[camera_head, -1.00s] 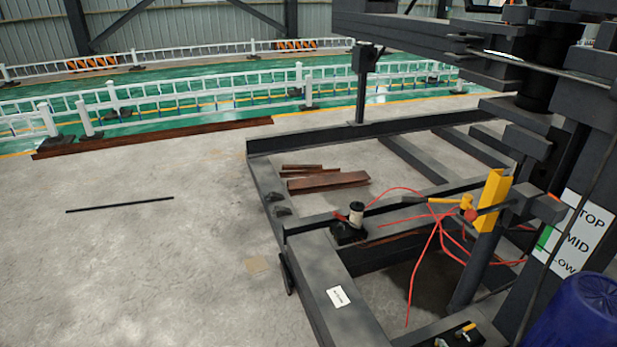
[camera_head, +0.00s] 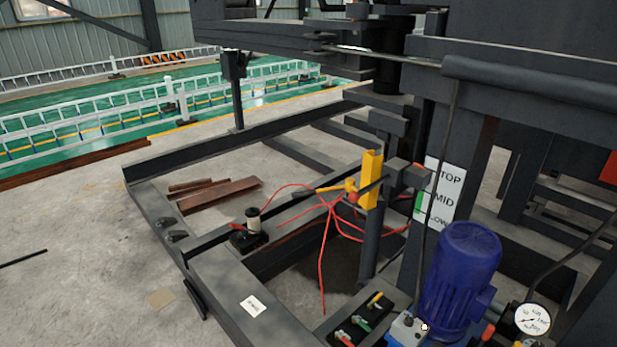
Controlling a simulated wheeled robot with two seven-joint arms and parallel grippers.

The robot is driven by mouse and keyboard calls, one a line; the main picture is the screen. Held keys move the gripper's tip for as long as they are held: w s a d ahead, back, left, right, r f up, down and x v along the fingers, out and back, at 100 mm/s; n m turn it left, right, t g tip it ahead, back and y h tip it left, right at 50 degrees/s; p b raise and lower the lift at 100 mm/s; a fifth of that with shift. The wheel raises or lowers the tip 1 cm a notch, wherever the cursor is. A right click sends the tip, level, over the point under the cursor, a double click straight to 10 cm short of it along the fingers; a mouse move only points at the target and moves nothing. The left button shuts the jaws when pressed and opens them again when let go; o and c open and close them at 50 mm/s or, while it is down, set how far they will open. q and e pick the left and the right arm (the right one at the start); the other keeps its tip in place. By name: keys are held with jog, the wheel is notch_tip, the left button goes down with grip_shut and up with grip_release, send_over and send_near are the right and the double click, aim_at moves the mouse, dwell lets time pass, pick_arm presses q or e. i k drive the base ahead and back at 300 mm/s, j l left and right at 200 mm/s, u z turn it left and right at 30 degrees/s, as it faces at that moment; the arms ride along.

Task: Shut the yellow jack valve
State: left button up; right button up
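A dark valve block (camera_head: 357,325) sits on the frame at the bottom centre, with small coloured handles. Its yellow handle (camera_head: 375,300) is at the upper right, the green handle (camera_head: 361,323) in the middle and the red handle (camera_head: 344,338) at the lower left. The yellow handle looks slanted; whether it is open or shut is too small to tell. Further up, a yellow bracket (camera_head: 372,178) stands on a dark post with a yellow and black lever (camera_head: 335,189) beside it. Neither of my grippers shows in the view.
A blue motor (camera_head: 462,275) stands right of the valve block, with a pressure gauge (camera_head: 532,319) beside it. Red hoses (camera_head: 325,245) hang in the frame. A TOP/MID/LOW sign (camera_head: 445,195) is behind. Open concrete floor (camera_head: 85,285) lies at the left.

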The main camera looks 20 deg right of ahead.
aim_at(379, 296)
jog(key=j+z, duration=0.1)
jog(key=z, duration=0.35)
jog(key=j+z, duration=0.15)
jog(key=z, duration=0.3)
jog(key=j+z, duration=0.15)
jog(key=z, duration=0.25)
